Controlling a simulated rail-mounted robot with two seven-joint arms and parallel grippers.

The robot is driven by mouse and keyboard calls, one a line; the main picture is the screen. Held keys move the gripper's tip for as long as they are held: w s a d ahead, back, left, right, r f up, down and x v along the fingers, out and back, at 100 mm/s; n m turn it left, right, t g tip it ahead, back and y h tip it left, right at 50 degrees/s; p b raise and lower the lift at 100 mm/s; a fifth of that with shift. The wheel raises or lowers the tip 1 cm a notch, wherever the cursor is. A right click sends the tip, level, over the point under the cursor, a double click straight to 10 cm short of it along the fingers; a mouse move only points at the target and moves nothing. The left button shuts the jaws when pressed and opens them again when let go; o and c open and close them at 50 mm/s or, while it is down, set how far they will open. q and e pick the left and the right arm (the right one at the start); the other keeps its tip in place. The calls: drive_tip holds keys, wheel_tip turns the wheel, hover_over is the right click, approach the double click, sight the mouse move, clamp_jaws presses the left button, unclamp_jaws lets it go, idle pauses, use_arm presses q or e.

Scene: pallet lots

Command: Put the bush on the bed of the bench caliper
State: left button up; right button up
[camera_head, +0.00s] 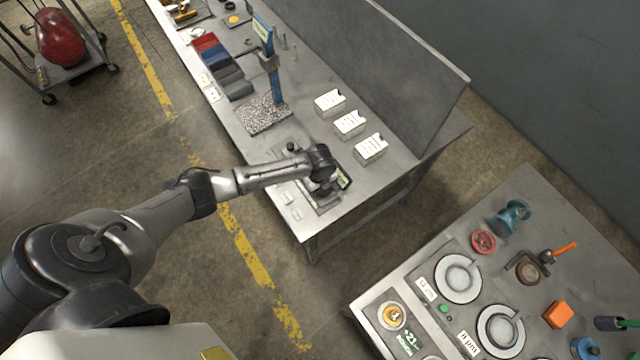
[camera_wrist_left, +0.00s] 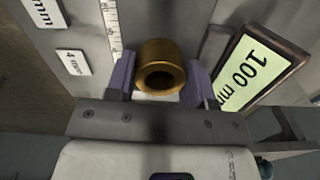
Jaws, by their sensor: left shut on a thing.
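The bush is a short brass-coloured ring (camera_wrist_left: 162,68) with a dark bore, seen in the left wrist view. My left gripper (camera_wrist_left: 160,80) is shut on it, with purple finger pads on either side. In the head view my left gripper (camera_head: 324,186) is over the bench caliper (camera_head: 322,204) at the near end of the long bench, and the bush is hidden there. The caliper's green display (camera_wrist_left: 262,68) reads 100 mm, to the right of the bush. I cannot tell whether the bush touches the bed. My right gripper is not in view.
A scale strip (camera_wrist_left: 111,30) and a label reading 4 mm (camera_wrist_left: 73,62) are left of the bush. Three white-topped blocks (camera_head: 349,124) and a speckled plate (camera_head: 263,115) stand farther along the bench. A second table (camera_head: 480,270) with rings and a dial is at right.

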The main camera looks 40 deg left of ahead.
use_arm(q)
drive_tip(key=o, duration=1)
drive_tip(key=shift+r, duration=0.25)
wheel_tip(320, 180, up, 10)
drive_tip(key=p, duration=0.1)
drive_tip(key=s+d+n+t+h, duration=0.2)
drive_tip(key=s+d+n, duration=0.6)
drive_tip(key=s+d, duration=0.45)
drive_tip(key=s+a+r+n, duration=0.1)
drive_tip(key=s+n, duration=0.3)
drive_tip(key=s+a+r+n+t+y, duration=0.1)
drive_tip(key=s+a+r+n, duration=0.1)
drive_tip(key=s+n, duration=0.1)
drive_tip(key=s+a+r+n, duration=0.1)
drive_tip(key=s+a+n, duration=0.1)
drive_tip(key=s+n, duration=0.2)
drive_tip(key=shift+s+a+r+n+t+y, duration=0.1)
drive_tip(key=shift+s+r+n+t+y, duration=0.1)
drive_tip(key=shift+s, duration=0.1)
drive_tip(key=shift+s+a+r+n+t+y, duration=0.1)
drive_tip(key=shift+s+y, duration=0.1)
drive_tip(key=shift+s, duration=0.1)
